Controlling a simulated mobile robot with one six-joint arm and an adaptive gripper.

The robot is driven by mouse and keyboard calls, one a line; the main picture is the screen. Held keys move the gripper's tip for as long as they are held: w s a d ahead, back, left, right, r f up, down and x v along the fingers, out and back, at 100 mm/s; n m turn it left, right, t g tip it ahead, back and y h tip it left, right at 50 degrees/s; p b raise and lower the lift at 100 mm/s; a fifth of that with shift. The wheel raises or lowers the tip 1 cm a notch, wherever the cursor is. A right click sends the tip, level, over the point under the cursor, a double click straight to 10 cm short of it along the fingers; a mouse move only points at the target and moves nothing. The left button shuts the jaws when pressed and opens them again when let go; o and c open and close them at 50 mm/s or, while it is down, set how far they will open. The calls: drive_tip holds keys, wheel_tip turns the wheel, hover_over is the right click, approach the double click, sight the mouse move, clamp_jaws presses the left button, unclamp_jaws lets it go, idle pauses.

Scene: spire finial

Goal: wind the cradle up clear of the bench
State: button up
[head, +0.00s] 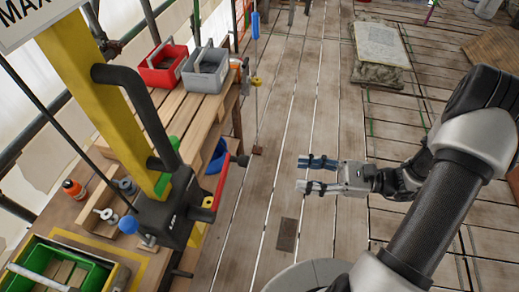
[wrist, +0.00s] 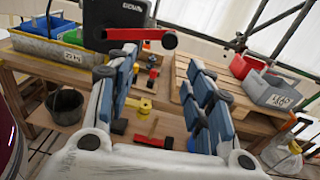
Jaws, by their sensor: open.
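The dark winch (head: 165,215) sits at the foot of a yellow post (head: 95,90) on the bench. Its red crank arm (head: 217,192) points right and up, ending in a black knob (head: 240,160); the crank also shows in the wrist view (wrist: 135,33). What looks like the cradle, a yellow-edged tray with a green crate (head: 88,262), is at the lower left and cut off; in the wrist view the tray (wrist: 40,46) appears to rest on the bench. My gripper (head: 301,174) is open and empty, right of the crank and apart from it.
A red bin (head: 163,66) and a grey bin (head: 206,70) stand on slatted wood. The plank floor (head: 275,200) beside my gripper is clear.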

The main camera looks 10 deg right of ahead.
sight(248, 162)
drive_tip(key=shift+m+t, duration=0.6)
drive_tip(key=x, duration=1.6)
drive_tip(key=shift+w+f, duration=0.15)
drive_tip(key=shift+w, duration=0.3)
drive_tip(key=shift+c, duration=0.4)
clamp_jaws()
